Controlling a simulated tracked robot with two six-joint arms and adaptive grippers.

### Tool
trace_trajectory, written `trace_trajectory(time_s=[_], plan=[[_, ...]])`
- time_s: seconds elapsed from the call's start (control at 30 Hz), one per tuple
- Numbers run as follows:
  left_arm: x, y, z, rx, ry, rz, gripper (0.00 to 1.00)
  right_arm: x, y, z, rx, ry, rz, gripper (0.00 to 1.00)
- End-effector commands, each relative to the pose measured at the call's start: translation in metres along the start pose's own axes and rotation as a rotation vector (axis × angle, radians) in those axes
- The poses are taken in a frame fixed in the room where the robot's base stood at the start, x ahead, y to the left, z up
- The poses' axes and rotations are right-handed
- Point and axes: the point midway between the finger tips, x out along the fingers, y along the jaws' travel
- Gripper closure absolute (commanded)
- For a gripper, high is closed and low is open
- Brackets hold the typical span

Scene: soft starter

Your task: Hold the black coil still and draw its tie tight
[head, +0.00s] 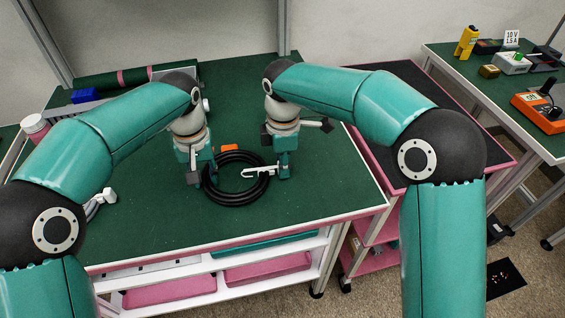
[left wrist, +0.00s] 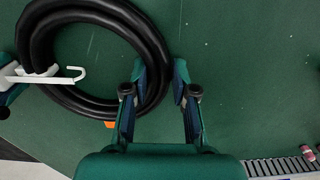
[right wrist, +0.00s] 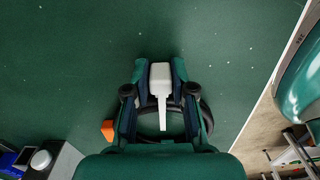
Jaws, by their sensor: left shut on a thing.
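The black coil (head: 238,202) lies on the green mat of the bench, and its rings also show in the left wrist view (left wrist: 155,45). My left gripper (head: 196,178) is at the coil's left side, shut on the coil's rings (left wrist: 157,90). The white tie (head: 258,171) has a thin hooked tail over the coil's open middle and a blocky head (right wrist: 160,75). My right gripper (head: 283,174) is at the coil's right side with that head between its fingers. Whether both fingers press on the head cannot be told. The tie's loop around the rings is largely hidden.
An orange block (head: 229,149) sits just behind the coil. A blue box (head: 84,95) and a dark green roll (head: 110,80) are at the back left. The bench's right edge (head: 372,178) is near my right arm. The mat in front of the coil is clear.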

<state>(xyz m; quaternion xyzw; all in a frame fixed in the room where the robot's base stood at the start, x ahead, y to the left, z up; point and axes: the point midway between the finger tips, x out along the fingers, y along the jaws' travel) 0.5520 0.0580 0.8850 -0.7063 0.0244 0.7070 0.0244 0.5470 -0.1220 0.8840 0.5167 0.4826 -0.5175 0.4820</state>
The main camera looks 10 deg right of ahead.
Motion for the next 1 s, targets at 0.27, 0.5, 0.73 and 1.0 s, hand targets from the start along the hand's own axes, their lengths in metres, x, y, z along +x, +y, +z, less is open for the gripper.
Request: trace_trajectory(time_s=[0.27, 0.5, 0.73, 1.0], plan=[[0.000, 0.000, 0.000, 0.000, 0.001, 0.000, 1.00, 0.000, 0.000, 0.000, 0.000, 0.000, 0.001, 1.00], [0.000, 0.000, 0.000, 0.001, 0.000, 0.000, 1.00, -0.001, 0.001, 0.007, 0.002, 0.000, 0.001, 1.00], [0.000, 0.000, 0.000, 0.001, 0.000, -0.001, 1.00, 0.000, 0.001, 0.045, 0.004, 0.001, 0.002, 1.00], [0.000, -0.001, 0.000, 0.000, -0.001, -0.003, 1.00, 0.000, 0.001, 0.051, 0.001, -0.001, 0.002, 1.00]])
